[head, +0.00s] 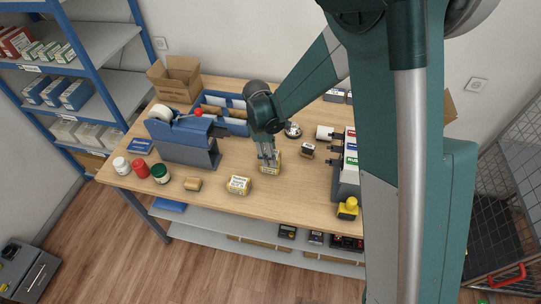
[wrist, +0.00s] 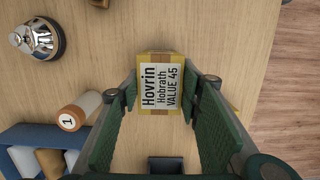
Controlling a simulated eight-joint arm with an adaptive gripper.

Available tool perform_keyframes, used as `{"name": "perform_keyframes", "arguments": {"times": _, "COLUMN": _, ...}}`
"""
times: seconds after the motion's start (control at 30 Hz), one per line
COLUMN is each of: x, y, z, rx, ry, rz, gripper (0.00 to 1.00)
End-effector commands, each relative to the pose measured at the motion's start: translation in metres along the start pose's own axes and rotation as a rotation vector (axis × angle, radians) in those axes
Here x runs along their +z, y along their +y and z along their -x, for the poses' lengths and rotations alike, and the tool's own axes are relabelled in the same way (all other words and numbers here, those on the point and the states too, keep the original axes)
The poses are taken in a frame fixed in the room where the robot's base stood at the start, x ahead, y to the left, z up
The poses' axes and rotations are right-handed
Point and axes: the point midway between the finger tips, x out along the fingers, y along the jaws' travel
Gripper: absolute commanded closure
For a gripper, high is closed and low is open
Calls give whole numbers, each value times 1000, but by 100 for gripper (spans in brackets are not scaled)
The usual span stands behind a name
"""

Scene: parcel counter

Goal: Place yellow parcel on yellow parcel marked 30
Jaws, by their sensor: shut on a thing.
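A yellow parcel (wrist: 160,60) with a white label reading "Hovrin Hobrath VALUE 45" sits between the fingers of my gripper (wrist: 165,84) in the wrist view. My gripper (head: 266,158) is shut on this parcel, which also shows in the head view (head: 271,166), at or just above the counter. A second yellow parcel (head: 238,185) with a white label lies on the counter to the left, near the front edge. Its number is too small to read. I cannot tell whether the held parcel touches the wood.
A service bell (head: 293,130) stands behind my gripper. A blue-grey tape dispenser (head: 184,140) and small jars (head: 140,168) are at the left. A tan block (head: 193,184) lies left of the second parcel. A dark stand (head: 345,178) is at the right. Clear wood surrounds both parcels.

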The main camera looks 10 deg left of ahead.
Motion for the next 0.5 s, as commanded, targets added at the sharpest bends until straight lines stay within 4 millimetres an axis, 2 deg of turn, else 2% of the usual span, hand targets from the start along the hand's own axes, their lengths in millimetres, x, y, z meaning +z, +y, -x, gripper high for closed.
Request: {"name": "perform_keyframes", "arguments": {"times": 0.5, "x": -1, "y": 0, "z": -7, "rx": 0, "ry": 0, "rz": 0, "gripper": 79}}
